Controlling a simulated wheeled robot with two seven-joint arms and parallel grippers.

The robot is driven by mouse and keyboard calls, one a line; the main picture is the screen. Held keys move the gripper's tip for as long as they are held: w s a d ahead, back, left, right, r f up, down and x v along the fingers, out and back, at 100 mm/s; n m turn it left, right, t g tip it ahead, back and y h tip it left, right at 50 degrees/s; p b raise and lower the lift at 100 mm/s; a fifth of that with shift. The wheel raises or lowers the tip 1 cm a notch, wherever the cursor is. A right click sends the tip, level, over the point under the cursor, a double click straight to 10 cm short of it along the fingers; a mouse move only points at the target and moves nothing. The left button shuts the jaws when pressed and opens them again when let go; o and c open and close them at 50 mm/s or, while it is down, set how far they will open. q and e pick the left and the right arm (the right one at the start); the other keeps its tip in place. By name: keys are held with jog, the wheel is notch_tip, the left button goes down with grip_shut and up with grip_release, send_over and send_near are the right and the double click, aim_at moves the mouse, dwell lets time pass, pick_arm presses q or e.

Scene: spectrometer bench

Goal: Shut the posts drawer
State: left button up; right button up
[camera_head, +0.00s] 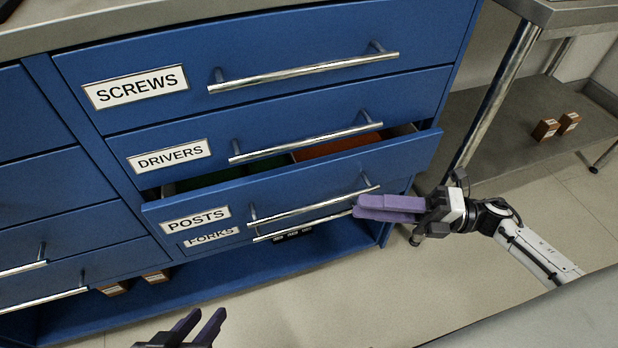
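The posts drawer (290,181) is a blue drawer with a white POSTS label (196,220) and a long metal handle (315,206). It stands partly open, its front out from the cabinet, with green and orange-red insides showing through the gap above it. My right gripper (356,208) is at the drawer's lower right, its purple fingers together and pointing left, just right of the handle's end. I cannot tell whether it touches the drawer.
The SCREWS drawer (270,60) and DRIVERS drawer (290,128) above look shut. The FORKS label (212,237) is partly hidden under the posts drawer. A metal shelf (490,130) with small brown boxes (557,126) stands right. The floor in front is clear.

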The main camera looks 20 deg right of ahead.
aim_at(319, 203)
jog(key=x, duration=1)
jog(key=shift+s+a+b, duration=0.15)
jog(key=shift+s+b, duration=0.15)
jog(key=shift+b, duration=0.05)
grip_shut()
